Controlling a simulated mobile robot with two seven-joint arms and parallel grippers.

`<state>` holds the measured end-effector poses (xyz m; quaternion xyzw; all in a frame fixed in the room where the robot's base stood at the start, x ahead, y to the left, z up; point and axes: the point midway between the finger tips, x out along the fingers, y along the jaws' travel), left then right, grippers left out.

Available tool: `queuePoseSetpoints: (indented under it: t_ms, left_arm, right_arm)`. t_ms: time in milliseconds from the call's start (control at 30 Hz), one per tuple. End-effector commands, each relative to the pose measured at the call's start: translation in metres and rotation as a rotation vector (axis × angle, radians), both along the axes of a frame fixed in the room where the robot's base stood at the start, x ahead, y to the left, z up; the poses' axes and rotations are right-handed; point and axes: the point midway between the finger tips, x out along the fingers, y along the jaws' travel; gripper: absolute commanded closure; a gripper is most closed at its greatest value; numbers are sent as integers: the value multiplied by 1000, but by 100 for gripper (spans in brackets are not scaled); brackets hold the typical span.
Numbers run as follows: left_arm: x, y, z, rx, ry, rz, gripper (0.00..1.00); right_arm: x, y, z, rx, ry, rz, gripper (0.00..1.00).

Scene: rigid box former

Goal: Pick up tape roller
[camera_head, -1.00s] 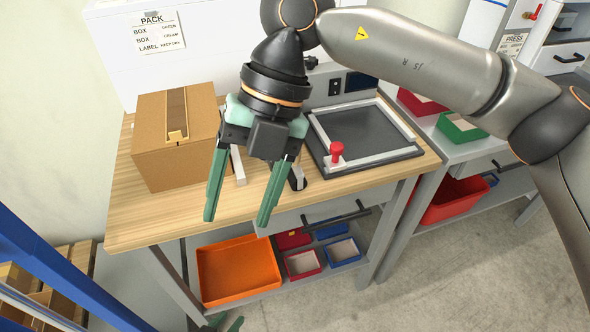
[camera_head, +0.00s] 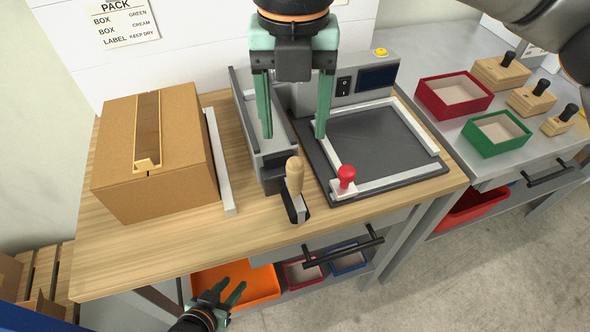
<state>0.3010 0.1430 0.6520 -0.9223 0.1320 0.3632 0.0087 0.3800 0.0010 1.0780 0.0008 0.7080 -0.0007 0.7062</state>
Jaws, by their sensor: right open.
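The tape roller (camera_head: 295,178) has an upright wooden handle over a dark base with a light metal edge. It stands near the front edge of the wooden bench, at the front end of a grey metal channel. My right gripper (camera_head: 293,136) hangs from the top, above and behind the handle in the picture. Its green fingers are spread and empty, apart from the roller. My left gripper (camera_head: 232,288) is low, in front of the bench by the orange bin, its fingers apart and empty.
A dark framed plate (camera_head: 380,150) with a red knob (camera_head: 346,174) lies right of the roller. Bare wood lies front left. A drawer handle (camera_head: 343,246) juts out in front.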

Motion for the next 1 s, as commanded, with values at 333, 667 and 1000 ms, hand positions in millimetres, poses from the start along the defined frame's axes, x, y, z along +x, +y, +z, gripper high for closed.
queuePoseSetpoints:
  t_ms: [333,667,1000]
  left_arm:
    - [0,-1,-1,-1,1,-2,62]
    - [0,-1,0,-1,0,-1,62]
    - [0,0,3,-1,-4,0,62]
  right_arm:
    - [0,-1,-57,-2,4,0,34]
    - [2,-1,-81,-1,3,0,34]
    - [7,-1,-123,0,2,1,34]
